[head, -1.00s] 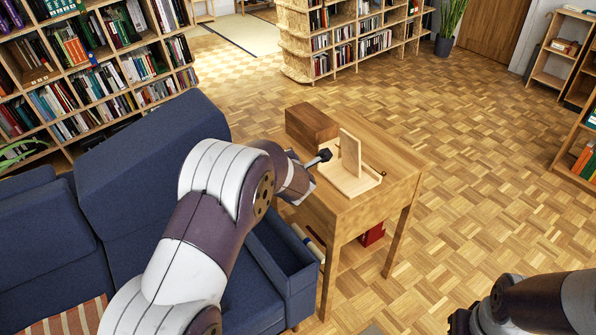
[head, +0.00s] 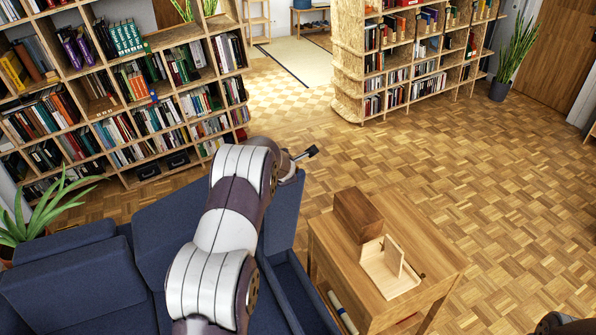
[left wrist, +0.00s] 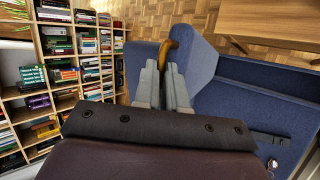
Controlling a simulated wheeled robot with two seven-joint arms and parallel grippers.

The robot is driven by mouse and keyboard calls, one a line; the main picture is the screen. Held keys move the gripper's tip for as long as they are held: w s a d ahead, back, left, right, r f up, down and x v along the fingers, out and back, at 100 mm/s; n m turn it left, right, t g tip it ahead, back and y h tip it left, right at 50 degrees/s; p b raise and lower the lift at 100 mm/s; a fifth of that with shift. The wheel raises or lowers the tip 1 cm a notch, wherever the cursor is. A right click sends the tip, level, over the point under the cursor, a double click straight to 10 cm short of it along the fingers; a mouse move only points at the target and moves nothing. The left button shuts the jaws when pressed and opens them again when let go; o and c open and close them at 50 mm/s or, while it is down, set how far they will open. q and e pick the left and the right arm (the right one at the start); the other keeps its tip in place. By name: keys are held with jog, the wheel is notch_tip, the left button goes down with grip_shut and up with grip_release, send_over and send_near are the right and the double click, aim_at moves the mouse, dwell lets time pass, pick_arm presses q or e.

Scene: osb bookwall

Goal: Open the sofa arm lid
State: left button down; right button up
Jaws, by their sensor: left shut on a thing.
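The sofa arm lid (head: 285,208) is a dark blue padded panel standing raised at the right end of the blue sofa (head: 150,240). The hollow of the sofa arm (head: 293,290) lies open below it. In the left wrist view, my left gripper (left wrist: 167,70) is shut on a curved brown pull tab (left wrist: 173,52) beside the blue lid (left wrist: 196,58). A dark flat item (left wrist: 270,138) lies in the open compartment there. In the head view, my wrist hides the fingers and tab.
A wooden side table (head: 425,250) stands close right of the sofa arm, with a dark wooden box (head: 357,213) and a pale wooden stand (head: 390,268) on it. Tall bookshelves (head: 120,95) stand behind the sofa. Parquet floor (head: 480,180) is clear beyond the table.

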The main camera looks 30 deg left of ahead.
pick_arm(q)
jog(key=shift+w+a+r, duration=0.25)
jog(key=shift+w+a, duration=0.25)
jog(key=shift+a, duration=0.15)
pick_arm(e)
jog(key=shift+w+a+r, duration=0.1)
jog(key=shift+w+r, duration=0.2)
jog(key=shift+w, duration=0.1)
pick_arm(q)
jog(key=c, duration=1.2)
grip_release()
jog(key=shift+s+d, duration=0.1)
jog(key=shift+s+r, duration=0.15)
jog(key=shift+r, duration=0.05)
jog(key=b+v, duration=0.1)
jog(key=v, duration=1.1)
jog(key=shift+s+d+b, duration=0.1)
jog(key=shift+s+b, duration=0.05)
jog(key=shift+b, duration=0.15)
pick_arm(e)
jog(key=shift+f, duration=0.95)
